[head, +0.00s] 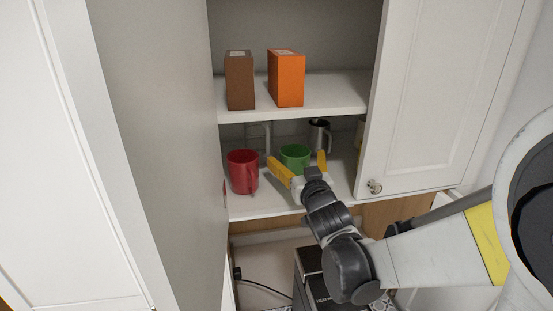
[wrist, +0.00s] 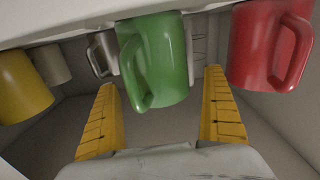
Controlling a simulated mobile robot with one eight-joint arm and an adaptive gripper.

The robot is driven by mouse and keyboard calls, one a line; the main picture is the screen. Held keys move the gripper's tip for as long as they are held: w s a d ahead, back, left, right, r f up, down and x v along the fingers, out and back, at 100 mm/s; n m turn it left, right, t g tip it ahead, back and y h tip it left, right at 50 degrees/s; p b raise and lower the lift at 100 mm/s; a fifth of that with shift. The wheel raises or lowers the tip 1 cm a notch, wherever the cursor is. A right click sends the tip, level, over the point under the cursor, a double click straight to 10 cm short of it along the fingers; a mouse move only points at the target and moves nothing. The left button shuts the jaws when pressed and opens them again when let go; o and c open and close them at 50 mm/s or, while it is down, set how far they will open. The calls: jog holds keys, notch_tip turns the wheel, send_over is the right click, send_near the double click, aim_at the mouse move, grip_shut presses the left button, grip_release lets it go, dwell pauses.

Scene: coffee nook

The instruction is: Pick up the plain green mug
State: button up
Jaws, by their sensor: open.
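The plain green mug (head: 294,153) stands on the lower cupboard shelf, right of a red mug. My gripper (head: 297,158) is open in front of it, with one yellow finger toward each side of the mug. In the wrist view, which looks upside down, the green mug (wrist: 158,60) shows between the two spread fingers of my gripper (wrist: 160,80). Its handle faces my gripper, slightly left of centre. I cannot tell whether the fingers touch the mug. In the head view, my gripper hides the mug's lower part.
The red mug (head: 243,172) stands close at left. A metal mug (head: 320,136) and a glass item (head: 258,136) are behind. A yellow mug (wrist: 22,88) shows in the wrist view. Brown (head: 240,80) and orange (head: 286,78) boxes stand above. An open cupboard door (head: 440,100) is at right.

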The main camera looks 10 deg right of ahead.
jog(key=shift+w, duration=0.9)
jog(key=shift+s, duration=0.2)
jog(key=c, duration=1.5)
jog(key=shift+r, duration=0.1)
